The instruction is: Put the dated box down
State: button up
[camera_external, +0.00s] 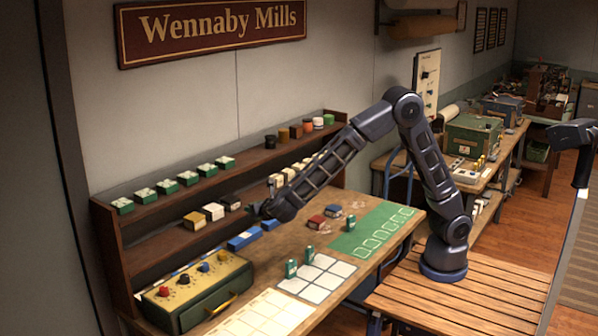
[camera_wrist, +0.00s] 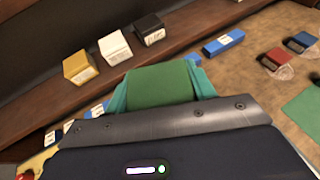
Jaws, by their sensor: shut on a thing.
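My gripper (camera_external: 262,209) is over the wooden workbench, close in front of the lower shelf. In the wrist view my gripper (camera_wrist: 160,88) is shut on a green box (camera_wrist: 158,82), held between two teal fingertips. No date or lettering shows on the face I can see. In the external view I cannot make out the held box against the dark gripper. Several green boxes with pale tops (camera_external: 188,178) stand in a row on the upper shelf.
Yellow, white and black boxes (camera_wrist: 114,47) stand on the lower shelf. Blue boxes (camera_external: 243,239) lie on the bench below. A dial-topped case (camera_external: 195,285), a white-squared mat (camera_external: 317,277) and a green mat (camera_external: 371,231) are on the bench. Red and blue boxes (camera_external: 317,222) stand near the green mat.

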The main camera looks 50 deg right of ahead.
jog(key=w+d+m+g+h, duration=0.15)
jog(key=w+d, duration=0.35)
jog(key=d, duration=0.6)
jog(key=w+d+m+g+h, duration=0.1)
jog(key=w+d+m+h, duration=0.2)
jog(key=d, duration=0.7)
jog(key=m+g+h, duration=0.4)
jog(key=m+g, duration=0.5)
jog(key=g, duration=0.1)
send_over(352, 202)
jog(key=shift+y, duration=0.25)
notch_tip(352, 202, down, 25)
jog(key=shift+s+a+r, duration=0.1)
jog(key=shift+s+r, duration=0.05)
